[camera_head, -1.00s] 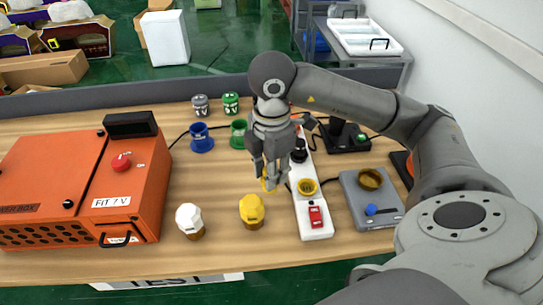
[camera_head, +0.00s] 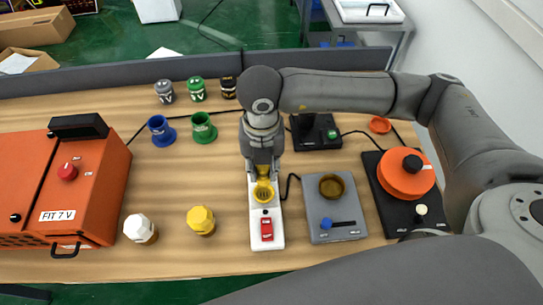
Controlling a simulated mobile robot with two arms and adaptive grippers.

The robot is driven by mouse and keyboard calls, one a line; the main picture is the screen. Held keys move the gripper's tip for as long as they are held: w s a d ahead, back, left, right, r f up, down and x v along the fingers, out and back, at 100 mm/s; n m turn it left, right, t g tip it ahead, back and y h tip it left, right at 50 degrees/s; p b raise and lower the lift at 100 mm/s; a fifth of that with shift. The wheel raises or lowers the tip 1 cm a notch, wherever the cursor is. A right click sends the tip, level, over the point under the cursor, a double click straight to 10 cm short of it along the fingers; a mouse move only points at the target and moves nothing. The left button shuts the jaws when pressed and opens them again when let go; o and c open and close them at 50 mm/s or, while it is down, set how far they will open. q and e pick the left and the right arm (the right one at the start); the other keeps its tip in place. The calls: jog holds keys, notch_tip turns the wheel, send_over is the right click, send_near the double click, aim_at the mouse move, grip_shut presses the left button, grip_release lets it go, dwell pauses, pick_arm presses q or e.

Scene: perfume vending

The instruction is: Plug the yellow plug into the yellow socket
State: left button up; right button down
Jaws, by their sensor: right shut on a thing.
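The white power strip (camera_head: 257,225) lies on the table with a round yellow socket (camera_head: 264,196) near its middle and a red switch (camera_head: 267,229) at its near end. My right gripper (camera_head: 263,168) points down over the strip, shut on the yellow plug (camera_head: 263,171). Only a little of the plug shows between the fingers, right at the far side of the socket. The fingers hide much of the plug, and I cannot tell whether it is in the socket or just above it. The far part of the strip is hidden behind the gripper. My left gripper is not in view.
An orange machine (camera_head: 40,190) stands at left. White-capped (camera_head: 140,229) and yellow-capped (camera_head: 201,220) bottles stand left of the strip. A grey device (camera_head: 345,215) with a blue knob is close on its right. Blue (camera_head: 161,131) and green (camera_head: 203,128) holders stand farther back.

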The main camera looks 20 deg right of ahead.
jog(key=shift+a+f, duration=0.1)
jog(key=shift+f, duration=0.2)
jog(key=shift+s+f+b, duration=0.1)
jog(key=shift+f+b, duration=0.15)
jog(key=shift+b, duration=0.05)
jog(key=shift+f, duration=0.4)
notch_tip(320, 180, down, 4)
jog(key=b, duration=0.3)
pick_arm(q)
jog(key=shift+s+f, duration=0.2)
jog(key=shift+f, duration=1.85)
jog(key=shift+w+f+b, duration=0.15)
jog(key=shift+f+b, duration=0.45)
jog(key=shift+b, duration=0.2)
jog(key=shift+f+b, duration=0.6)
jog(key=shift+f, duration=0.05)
pick_arm(e)
jog(key=shift+f, duration=0.45)
pick_arm(q)
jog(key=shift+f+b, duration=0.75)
jog(key=shift+b, duration=0.05)
pick_arm(e)
jog(key=shift+f, duration=0.3)
